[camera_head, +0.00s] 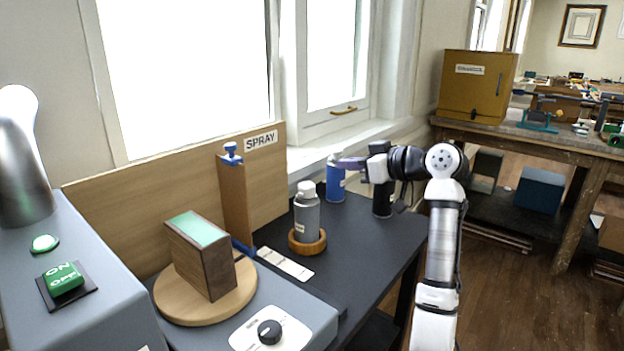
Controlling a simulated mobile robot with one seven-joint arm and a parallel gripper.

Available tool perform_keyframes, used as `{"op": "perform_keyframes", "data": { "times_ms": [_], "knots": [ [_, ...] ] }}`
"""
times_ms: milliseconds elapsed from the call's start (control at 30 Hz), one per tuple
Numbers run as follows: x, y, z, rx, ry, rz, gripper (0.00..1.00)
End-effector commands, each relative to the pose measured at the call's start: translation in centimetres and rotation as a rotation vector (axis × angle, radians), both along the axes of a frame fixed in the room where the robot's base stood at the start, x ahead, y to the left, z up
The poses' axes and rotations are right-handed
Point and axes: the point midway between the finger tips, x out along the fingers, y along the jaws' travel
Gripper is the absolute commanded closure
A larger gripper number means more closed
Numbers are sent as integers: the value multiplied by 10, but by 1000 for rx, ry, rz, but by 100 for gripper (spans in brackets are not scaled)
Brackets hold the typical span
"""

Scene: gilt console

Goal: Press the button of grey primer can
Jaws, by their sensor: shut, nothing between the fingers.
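A grey can (307,217) with a pale top stands upright in a round wooden holder (306,244) on the dark bench. The button is too small to make out on its top. My gripper (342,163) is shut and empty, reaching in from the right. In the picture it is behind and to the right of the grey can, level with the top of a blue can (336,186). I cannot tell whether the fingertips touch the blue can.
A black can (382,198) stands below my wrist. A wooden panel with a SPRAY sign (261,140) rises behind the grey can. A wooden block (201,260) on a round turntable (170,300) stands at front left. Bare dark bench (355,245) lies right of the grey can.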

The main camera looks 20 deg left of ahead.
Motion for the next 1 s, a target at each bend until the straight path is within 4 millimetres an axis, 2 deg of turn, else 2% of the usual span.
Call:
{"op": "perform_keyframes", "data": {
  "times_ms": [200,333,767,900,1000],
  "knots": [
    [1,2,0,0,0,1,100],
    [4,12,-2,0,1,1,100],
    [33,92,-22,-1,3,2,100],
    [33,91,-45,1,5,-1,100],
    [33,92,-56,0,2,0,100]
  ]
}}
